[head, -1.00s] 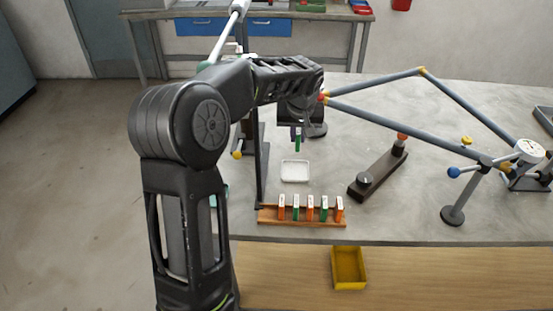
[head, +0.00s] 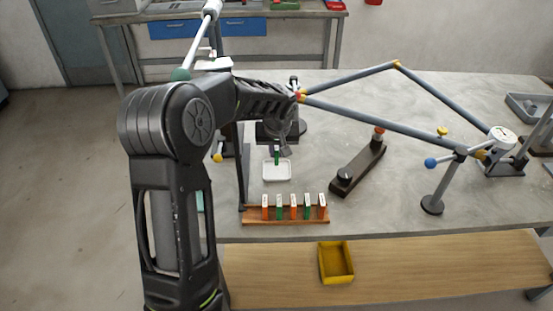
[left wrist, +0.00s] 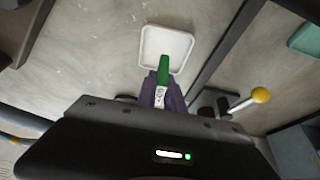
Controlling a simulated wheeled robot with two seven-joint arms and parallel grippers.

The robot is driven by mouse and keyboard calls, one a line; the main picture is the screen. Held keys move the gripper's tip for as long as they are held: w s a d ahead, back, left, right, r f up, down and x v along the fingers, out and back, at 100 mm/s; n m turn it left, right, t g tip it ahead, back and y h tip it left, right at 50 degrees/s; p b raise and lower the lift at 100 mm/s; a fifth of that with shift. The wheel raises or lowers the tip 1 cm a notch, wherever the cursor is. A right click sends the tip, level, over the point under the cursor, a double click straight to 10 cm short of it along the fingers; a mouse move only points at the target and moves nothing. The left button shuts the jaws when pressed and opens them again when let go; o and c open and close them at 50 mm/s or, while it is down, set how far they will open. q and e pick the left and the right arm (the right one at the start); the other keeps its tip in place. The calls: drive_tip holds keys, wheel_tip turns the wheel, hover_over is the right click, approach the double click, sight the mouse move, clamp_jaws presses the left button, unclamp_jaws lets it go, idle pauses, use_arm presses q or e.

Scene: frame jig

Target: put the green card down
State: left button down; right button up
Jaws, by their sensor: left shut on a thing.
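My left gripper (head: 275,150) is shut on the green card (head: 277,158), which points down over the near part of the table. In the left wrist view the green card (left wrist: 163,72) shows between the fingers (left wrist: 162,90), with a white label end toward the gripper. A small white tray (head: 277,171) lies on the table just below and in front of the card; it also shows in the left wrist view (left wrist: 182,46), with the card's tip overlapping its near edge. I cannot tell whether card and tray touch. My right gripper is not in view.
A wooden rack (head: 285,218) with several orange and green cards stands at the table's front edge. A dark bar with knobs (head: 358,167) lies to the right, beside a jointed tube frame (head: 380,121). A yellow bin (head: 336,262) sits on the lower wooden shelf.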

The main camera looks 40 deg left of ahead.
sight(277, 160)
use_arm(q)
wheel_tip(277, 160, down, 3)
drive_tip(key=shift+f+p, duration=0.2)
drive_tip(key=shift+p, duration=0.1)
drive_tip(key=shift+f, duration=0.1)
drive_tip(key=shift+f, duration=0.1)
drive_tip(key=shift+f+b, duration=0.15)
drive_tip(key=shift+b, duration=0.15)
drive_tip(key=c, duration=1.5)
unclamp_jaws()
drive_tip(key=shift+o, duration=0.2)
drive_tip(key=shift+r, duration=0.2)
